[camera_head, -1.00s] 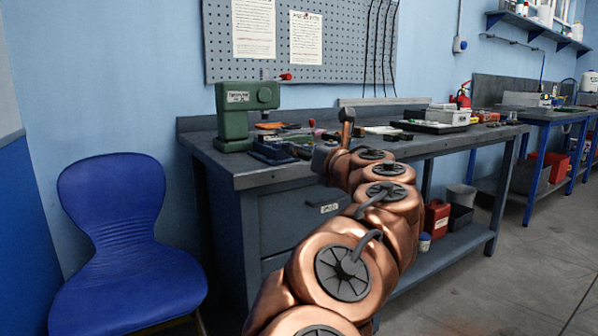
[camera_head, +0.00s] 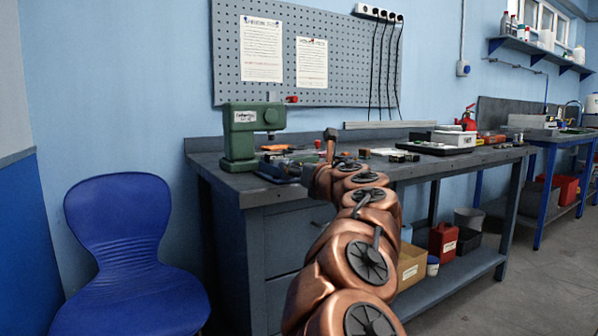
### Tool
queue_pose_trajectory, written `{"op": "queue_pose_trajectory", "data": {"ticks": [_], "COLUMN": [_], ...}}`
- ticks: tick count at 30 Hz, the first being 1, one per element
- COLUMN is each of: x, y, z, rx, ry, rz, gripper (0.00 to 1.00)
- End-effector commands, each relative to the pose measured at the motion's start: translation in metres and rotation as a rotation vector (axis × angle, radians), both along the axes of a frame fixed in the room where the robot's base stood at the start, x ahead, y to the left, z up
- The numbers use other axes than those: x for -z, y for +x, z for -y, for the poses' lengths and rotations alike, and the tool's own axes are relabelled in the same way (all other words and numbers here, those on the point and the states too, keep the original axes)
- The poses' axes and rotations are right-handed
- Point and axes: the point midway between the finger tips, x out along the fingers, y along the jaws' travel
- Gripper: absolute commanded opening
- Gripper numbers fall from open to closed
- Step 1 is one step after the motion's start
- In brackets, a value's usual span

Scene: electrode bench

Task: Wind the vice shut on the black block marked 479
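A low blue-grey device that looks like the vice (camera_head: 279,168) sits near the front left of the grey bench (camera_head: 243,190), just right of the green press. My copper arm reaches up from the bottom of the picture toward it. The end of my arm, with my gripper (camera_head: 331,140), is over the bench's front edge, close to the right of the vice. The gripper's fingers are too small and hidden to tell open from shut. The black block marked 479 cannot be made out, and no number is readable.
A green press (camera_head: 240,135) stands at the bench's left end. A black tray with a white box (camera_head: 453,138) sits farther right. Small items crowd the bench top. A blue chair (camera_head: 125,255) stands left of the bench. Open floor lies at the lower right.

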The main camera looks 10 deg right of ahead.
Motion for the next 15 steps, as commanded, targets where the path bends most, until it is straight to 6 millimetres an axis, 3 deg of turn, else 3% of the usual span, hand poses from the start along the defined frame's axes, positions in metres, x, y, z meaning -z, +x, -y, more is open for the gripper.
{"op": "queue_pose_trajectory", "data": {"ticks": [13,15], "x": [-0.0002,-0.0001], "y": [0.0056,0.0056], "z": [-0.0009,-0.0011], "rx": [0.001,0.001], "ry": [0.001,0.001], "rz": [0.001,0.001], "gripper": [0.6,0.55]}}
